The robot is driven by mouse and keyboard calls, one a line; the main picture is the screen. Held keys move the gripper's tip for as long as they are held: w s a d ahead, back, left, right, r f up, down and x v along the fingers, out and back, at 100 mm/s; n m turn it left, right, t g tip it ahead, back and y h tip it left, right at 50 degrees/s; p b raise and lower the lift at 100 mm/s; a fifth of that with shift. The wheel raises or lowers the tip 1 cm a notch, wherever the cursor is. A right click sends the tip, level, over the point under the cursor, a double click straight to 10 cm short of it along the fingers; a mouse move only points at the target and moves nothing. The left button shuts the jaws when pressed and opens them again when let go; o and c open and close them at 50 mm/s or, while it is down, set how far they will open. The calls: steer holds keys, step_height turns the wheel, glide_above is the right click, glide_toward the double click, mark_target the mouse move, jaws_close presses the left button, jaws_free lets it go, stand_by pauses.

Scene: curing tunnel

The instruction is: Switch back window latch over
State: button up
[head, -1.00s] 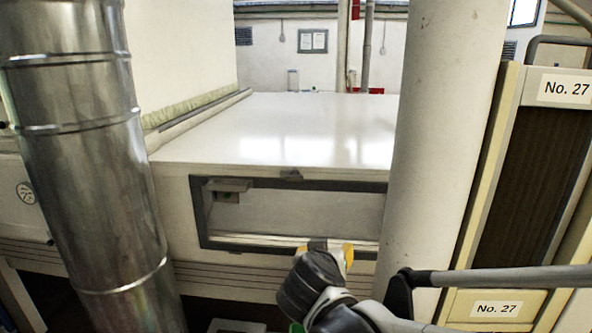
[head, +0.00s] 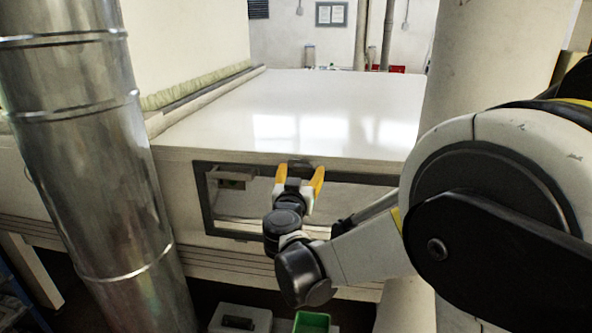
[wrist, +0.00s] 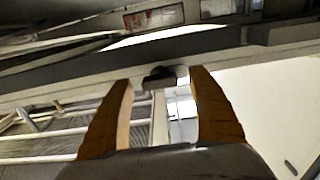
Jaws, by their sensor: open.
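The window latch (head: 303,163) is a small dark piece at the middle of the top edge of the dark-framed window (head: 207,208) in the tunnel's pale side. In the wrist view the latch (wrist: 158,77) shows as a dark knob between and just beyond my fingertips. My gripper (head: 299,178) is open, with its yellow fingers pointing up on either side of the latch's lower part. In the wrist view my gripper (wrist: 161,88) is empty, and I cannot tell whether either finger touches the latch. My gripper and arm hide part of the window.
A shiny metal duct (head: 85,150) stands at the left. A pale round column (head: 455,70) rises at the right, partly behind my arm. The tunnel's white top (head: 330,105) is clear. A grey box (head: 240,318) and a green bin (head: 311,321) sit low in front.

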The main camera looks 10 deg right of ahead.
steer(key=shift+x, duration=1)
steer(key=c, duration=1.2)
steer(key=shift+s, duration=0.1)
steer(key=shift+n, duration=0.3)
steer(key=shift+c, duration=0.2)
steer(key=n, duration=0.3)
steer(key=shift+n+b, duration=0.3)
steer(key=n, duration=0.4)
steer(key=shift+n, duration=0.3)
steer(key=n, duration=0.4)
steer(key=shift+n+b, duration=0.35)
steer(key=shift+n, duration=2.15)
